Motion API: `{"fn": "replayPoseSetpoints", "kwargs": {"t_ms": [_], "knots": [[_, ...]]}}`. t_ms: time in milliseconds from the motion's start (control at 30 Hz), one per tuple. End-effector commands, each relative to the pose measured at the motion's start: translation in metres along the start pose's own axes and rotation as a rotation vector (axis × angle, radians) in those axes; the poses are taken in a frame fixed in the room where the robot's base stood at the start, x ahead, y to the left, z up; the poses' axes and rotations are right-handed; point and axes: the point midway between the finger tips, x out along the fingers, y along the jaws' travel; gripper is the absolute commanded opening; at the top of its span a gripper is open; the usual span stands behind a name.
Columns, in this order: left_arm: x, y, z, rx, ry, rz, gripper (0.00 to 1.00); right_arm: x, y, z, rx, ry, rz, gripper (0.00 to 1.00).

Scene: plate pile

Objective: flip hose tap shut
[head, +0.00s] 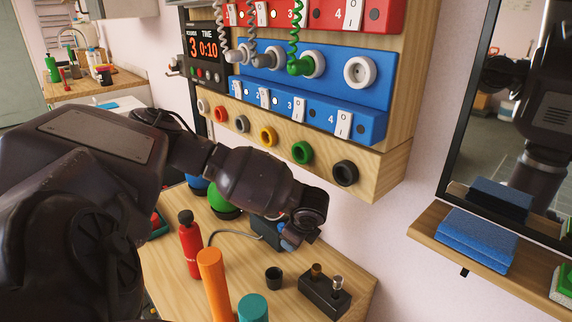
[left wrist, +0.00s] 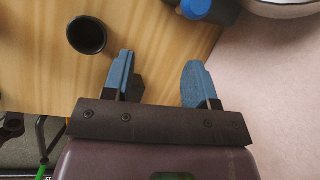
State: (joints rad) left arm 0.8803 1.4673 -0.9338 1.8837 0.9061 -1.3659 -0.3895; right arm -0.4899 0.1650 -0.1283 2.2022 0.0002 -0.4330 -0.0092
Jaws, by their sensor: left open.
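I cannot make out a hose tap in either view. My left gripper (head: 288,240) reaches over the wooden table below the wall panel. In the left wrist view my left gripper (left wrist: 160,62) shows two blue fingers spread apart with nothing between them. A small dark cup (left wrist: 87,35) stands beside the left finger; it also shows in the head view (head: 274,278). A blue-capped object (left wrist: 195,9) and part of a pale rounded bowl-like thing (left wrist: 280,8) lie at the wrist view's top edge. My right gripper is not in view.
A wooden panel (head: 400,170) with plugs, switches and coloured rings hangs above my arm. On the wooden table (head: 230,260) stand a red bottle (head: 190,245), an orange cylinder (head: 214,285), a teal cylinder (head: 253,307) and a dark block with two levers (head: 325,295). A mirror and shelf (head: 450,245) are right.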

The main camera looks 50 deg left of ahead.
Motion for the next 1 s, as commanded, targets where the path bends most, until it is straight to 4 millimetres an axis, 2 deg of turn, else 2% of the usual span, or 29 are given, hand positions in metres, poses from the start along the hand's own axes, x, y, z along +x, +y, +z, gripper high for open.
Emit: {"fn": "replayPoseSetpoints", "kwargs": {"t_ms": [33,300,400,533,700,933,1000], "knots": [[0.007,-0.003,0.007,-0.001,-0.006,0.003,0.52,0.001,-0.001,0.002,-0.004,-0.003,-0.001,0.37],[0.026,-0.023,0.043,0.000,-0.004,0.003,0.52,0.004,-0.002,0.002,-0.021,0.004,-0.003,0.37],[0.041,-0.022,0.042,0.004,-0.004,0.008,0.52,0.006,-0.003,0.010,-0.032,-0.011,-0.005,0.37],[0.051,-0.022,0.042,0.003,-0.003,0.006,0.52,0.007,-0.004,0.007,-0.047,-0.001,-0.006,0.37],[0.054,-0.024,0.043,-0.001,0.000,0.001,0.52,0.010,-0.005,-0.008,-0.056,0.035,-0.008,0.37],[0.053,-0.024,0.043,-0.001,0.001,-0.001,0.52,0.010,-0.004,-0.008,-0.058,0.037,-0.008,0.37],[0.053,-0.024,0.043,-0.001,0.001,-0.001,0.43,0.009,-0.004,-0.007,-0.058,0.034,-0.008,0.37]]}}
